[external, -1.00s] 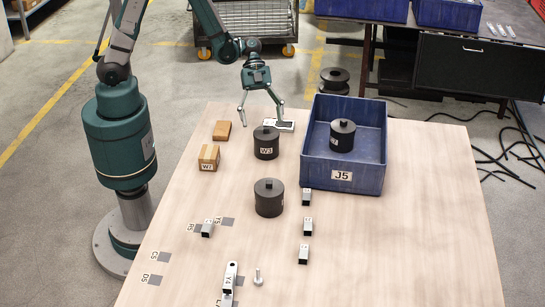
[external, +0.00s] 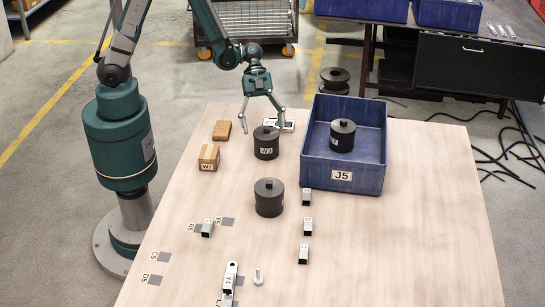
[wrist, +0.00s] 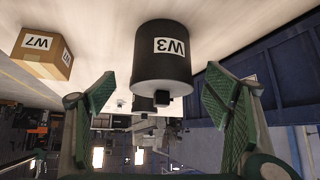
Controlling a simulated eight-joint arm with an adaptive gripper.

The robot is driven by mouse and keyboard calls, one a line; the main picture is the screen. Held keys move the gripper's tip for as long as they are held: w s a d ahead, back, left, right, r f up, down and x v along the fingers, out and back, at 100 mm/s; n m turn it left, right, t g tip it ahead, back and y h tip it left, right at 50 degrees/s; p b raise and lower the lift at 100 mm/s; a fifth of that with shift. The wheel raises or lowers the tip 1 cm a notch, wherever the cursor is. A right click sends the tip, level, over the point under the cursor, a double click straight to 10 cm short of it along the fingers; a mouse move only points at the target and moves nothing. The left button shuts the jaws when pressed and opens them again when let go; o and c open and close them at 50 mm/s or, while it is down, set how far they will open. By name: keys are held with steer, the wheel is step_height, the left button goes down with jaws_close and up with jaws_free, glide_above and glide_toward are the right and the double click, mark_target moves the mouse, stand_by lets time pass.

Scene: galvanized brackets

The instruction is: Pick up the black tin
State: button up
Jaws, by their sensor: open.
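A black tin labelled W3 (external: 266,147) with a small knob on its lid stands upright on the table. It fills the upper middle of the wrist view (wrist: 162,65), where it appears upside down. My gripper (external: 261,126) is open and empty at the tin's top, its fingers spread to either side in the picture. In the wrist view the open fingers (wrist: 158,90) show left and right of the tin, with visible gaps. A similar black tin (external: 269,202) stands nearer the front, and another (external: 342,138) is inside the blue bin; their labels are not readable.
The blue bin J5 (external: 341,177) stands close right of the W3 tin. Several metal brackets (external: 307,227) lie in front; the table's right side is clear.

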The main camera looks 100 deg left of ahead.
mark_target(266, 139)
steer(key=shift+b+x, duration=0.9)
steer(key=shift+x, duration=1.65)
steer(key=shift+w+a, duration=0.1)
steer(key=c, duration=1.4)
